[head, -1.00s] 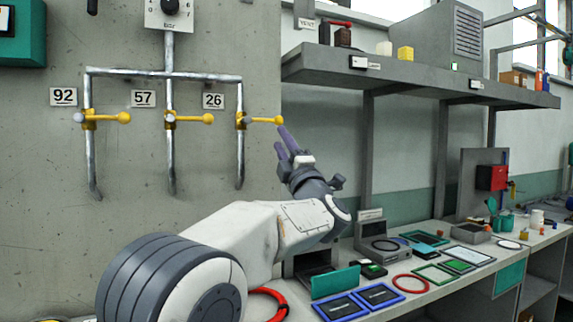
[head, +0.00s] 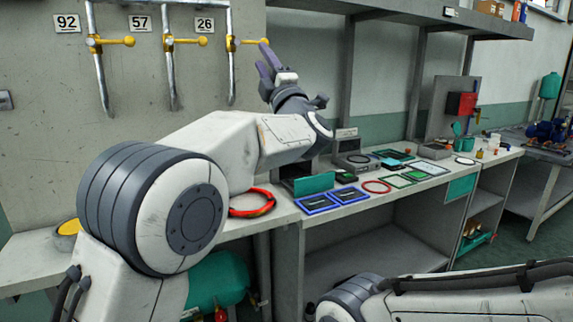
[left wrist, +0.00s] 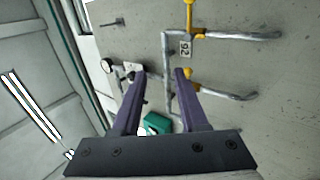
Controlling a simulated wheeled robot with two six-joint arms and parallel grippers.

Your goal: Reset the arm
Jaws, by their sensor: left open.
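My left gripper (head: 263,57) is raised in front of the wall in the head view, with its purple fingers apart and nothing between them. Its upper fingertip overlaps the end of the yellow valve handle (head: 252,42) under label 26; I cannot tell whether they touch. My white left arm (head: 215,150) reaches up from the lower left. My right gripper is out of view; a white arm link of mine shows at the lower right.
Yellow handles also stick out under label 92 (head: 117,42) and label 57 (head: 190,41). Below my left gripper, the workbench (head: 345,210) holds blue frames (head: 317,204), a red ring (head: 376,187) and several other items. A grey shelf (head: 400,18) overhangs the bench.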

